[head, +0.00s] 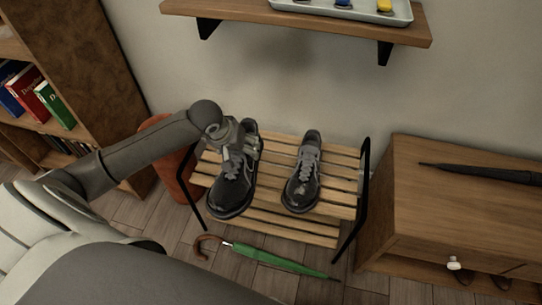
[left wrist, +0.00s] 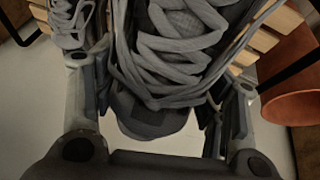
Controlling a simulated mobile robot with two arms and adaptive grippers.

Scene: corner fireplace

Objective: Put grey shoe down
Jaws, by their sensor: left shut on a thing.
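A dark grey shoe with grey laces (head: 231,188) is at the left part of the slatted wooden shoe rack (head: 272,155), toe toward me. I cannot tell whether its sole touches the slats. My left gripper (head: 242,138) is shut on this shoe near its ankle opening, from above and behind the laces. The left wrist view shows the shoe's laces (left wrist: 180,45) between the two fingers. A matching shoe (head: 303,178) stands on the rack to the right, apart from the held one. My right gripper is not in view.
A green umbrella (head: 270,259) lies on the floor before the rack. A terracotta pot (head: 172,178) stands left, behind my arm. A wooden cabinet (head: 455,205) with a black umbrella (head: 485,173) is right. A wall shelf (head: 300,24) hangs above. Bare slats lie between the shoes.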

